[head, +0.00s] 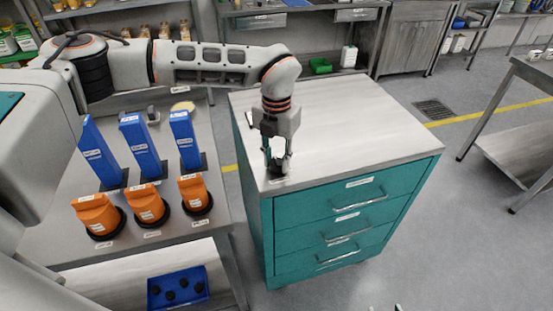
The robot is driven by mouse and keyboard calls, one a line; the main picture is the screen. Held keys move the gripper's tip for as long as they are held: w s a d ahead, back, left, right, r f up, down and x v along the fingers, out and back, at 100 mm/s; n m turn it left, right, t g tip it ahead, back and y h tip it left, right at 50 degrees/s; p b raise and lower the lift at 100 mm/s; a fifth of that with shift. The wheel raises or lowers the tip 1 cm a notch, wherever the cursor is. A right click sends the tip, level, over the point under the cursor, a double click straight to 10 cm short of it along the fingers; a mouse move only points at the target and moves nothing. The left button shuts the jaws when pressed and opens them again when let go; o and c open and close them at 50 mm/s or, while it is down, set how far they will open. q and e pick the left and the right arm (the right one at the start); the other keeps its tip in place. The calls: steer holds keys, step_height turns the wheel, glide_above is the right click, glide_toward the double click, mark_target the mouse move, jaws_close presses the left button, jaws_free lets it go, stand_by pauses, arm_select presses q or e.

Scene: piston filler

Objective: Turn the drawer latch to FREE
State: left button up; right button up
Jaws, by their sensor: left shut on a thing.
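The teal drawer cabinet (300,215) with a steel top stands in the middle of the head view. Its several drawers look closed. My left gripper (278,165) points down at the near left corner of the cabinet top. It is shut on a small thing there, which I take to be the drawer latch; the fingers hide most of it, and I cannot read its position. A small white label (277,181) lies just in front of the fingertips. At the bottom edge, small dark tips (398,307) may belong to my right gripper, mostly out of frame.
Left of the cabinet, a steel table (150,240) bears blue upright holders (140,148) and orange parts (147,203). A blue tray (178,290) with black pieces sits on a lower surface. The rest of the cabinet top (350,120) is clear. Another steel table (520,150) stands at right.

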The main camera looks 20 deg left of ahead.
mark_target(276, 162)
arm_select(q)
steer(key=o, duration=1.1)
steer(key=shift+r, duration=0.15)
step_height(276, 162, up, 12)
steer(key=shift+f, duration=0.25)
